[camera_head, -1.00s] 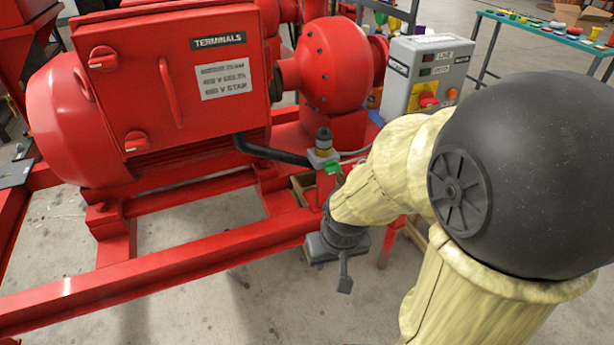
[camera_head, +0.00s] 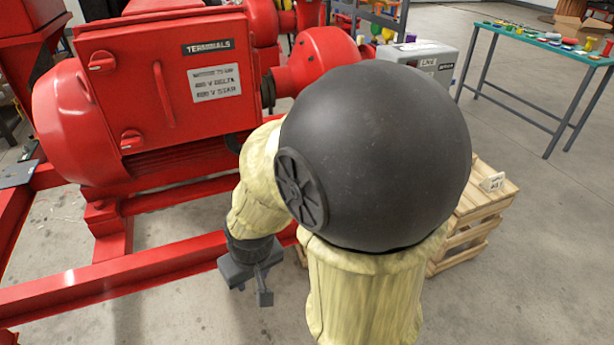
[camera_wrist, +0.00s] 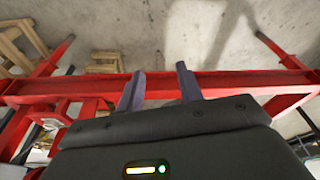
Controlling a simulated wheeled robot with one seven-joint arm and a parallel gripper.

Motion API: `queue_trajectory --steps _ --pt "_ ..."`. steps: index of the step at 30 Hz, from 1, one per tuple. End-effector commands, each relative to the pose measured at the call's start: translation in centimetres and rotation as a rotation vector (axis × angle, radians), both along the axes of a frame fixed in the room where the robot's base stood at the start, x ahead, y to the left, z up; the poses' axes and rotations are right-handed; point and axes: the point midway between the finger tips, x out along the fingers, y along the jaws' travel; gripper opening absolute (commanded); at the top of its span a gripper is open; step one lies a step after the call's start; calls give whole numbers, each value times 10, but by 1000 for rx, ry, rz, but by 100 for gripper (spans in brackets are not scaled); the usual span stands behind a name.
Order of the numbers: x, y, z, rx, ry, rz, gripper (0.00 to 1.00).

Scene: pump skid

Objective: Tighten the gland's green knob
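The gland and its green knob are hidden behind my arm in the head view; in the earlier frame they stood on the skid below the red pump housing. I cannot make out the green knob for sure in the wrist view. My gripper (camera_head: 252,290) hangs low in front of the red front beam (camera_head: 150,266), left of my arm's black joint. In the wrist view its two fingers (camera_wrist: 160,82) stand apart with nothing held between them. The red beam (camera_wrist: 240,82) crosses behind them, with the concrete floor beyond.
The red motor with its terminal box (camera_head: 165,85) fills the left. A grey control box (camera_head: 428,60) is partly covered by my arm. A wooden crate (camera_head: 470,215) stands on the floor at right. A green-topped table (camera_head: 540,42) stands farther back. Floor at front left is clear.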

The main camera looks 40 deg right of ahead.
Motion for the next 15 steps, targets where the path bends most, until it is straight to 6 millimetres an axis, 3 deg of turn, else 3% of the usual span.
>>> queue_trajectory --steps 9,10,13,15 --pt "0 0 0 0 0 0 36" --pt "0 0 0 0 0 0 38" --pt "2 -3 -2 -3 -10 -7 58" --pt "8 -10 -7 -10 -37 -23 62"
